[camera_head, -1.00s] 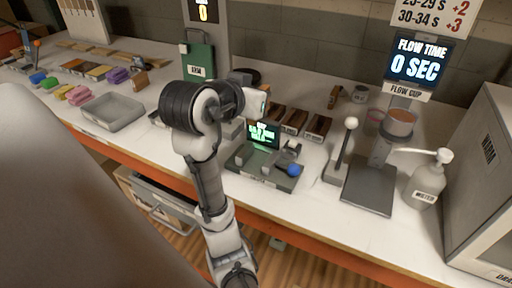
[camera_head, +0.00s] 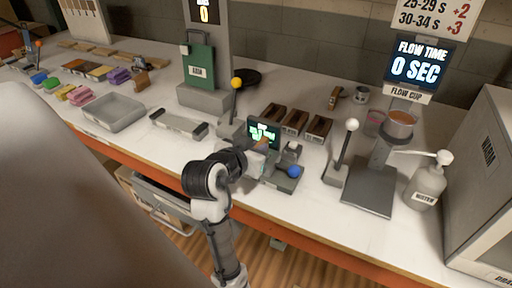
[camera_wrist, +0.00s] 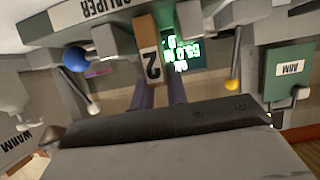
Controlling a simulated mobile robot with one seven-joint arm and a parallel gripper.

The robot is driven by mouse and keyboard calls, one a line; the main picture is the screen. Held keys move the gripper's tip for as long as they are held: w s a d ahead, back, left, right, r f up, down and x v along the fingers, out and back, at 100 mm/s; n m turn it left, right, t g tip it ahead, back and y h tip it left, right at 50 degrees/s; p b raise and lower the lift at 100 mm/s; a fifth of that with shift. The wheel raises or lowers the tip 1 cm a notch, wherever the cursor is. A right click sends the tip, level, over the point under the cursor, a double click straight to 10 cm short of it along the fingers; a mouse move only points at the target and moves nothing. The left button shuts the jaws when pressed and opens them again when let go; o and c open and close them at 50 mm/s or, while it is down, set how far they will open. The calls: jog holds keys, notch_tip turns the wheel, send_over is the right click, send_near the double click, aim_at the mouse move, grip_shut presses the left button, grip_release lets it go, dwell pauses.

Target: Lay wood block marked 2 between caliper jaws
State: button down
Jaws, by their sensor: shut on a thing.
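The wood block marked 2 (camera_wrist: 150,52) is gripped at its near end by my gripper (camera_wrist: 161,94), and its number shows upside down in the wrist view. In the head view my gripper (camera_head: 268,147) is at the caliper (camera_head: 289,183), just in front of its lit green screen (camera_head: 264,132); the block is mostly hidden there. In the wrist view the block lies in line with the gap between the grey caliper jaws (camera_wrist: 107,42), beside the screen (camera_wrist: 186,45). I cannot tell whether it touches the caliper's bed. A blue knob (camera_wrist: 76,59) is on the caliper's side.
A lever with a white ball (camera_head: 352,125) and the flow cup stand (camera_head: 368,186) are to the right. A yellow-knobbed lever (camera_head: 237,84) is behind left. A grey tray (camera_head: 113,112) is further left.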

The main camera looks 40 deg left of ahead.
jog(key=shift+f, duration=0.2)
jog(key=c, duration=1.8)
grip_release()
jog(key=shift+c, duration=0.2)
jog(key=o, duration=0.5)
jog(key=shift+c, duration=0.2)
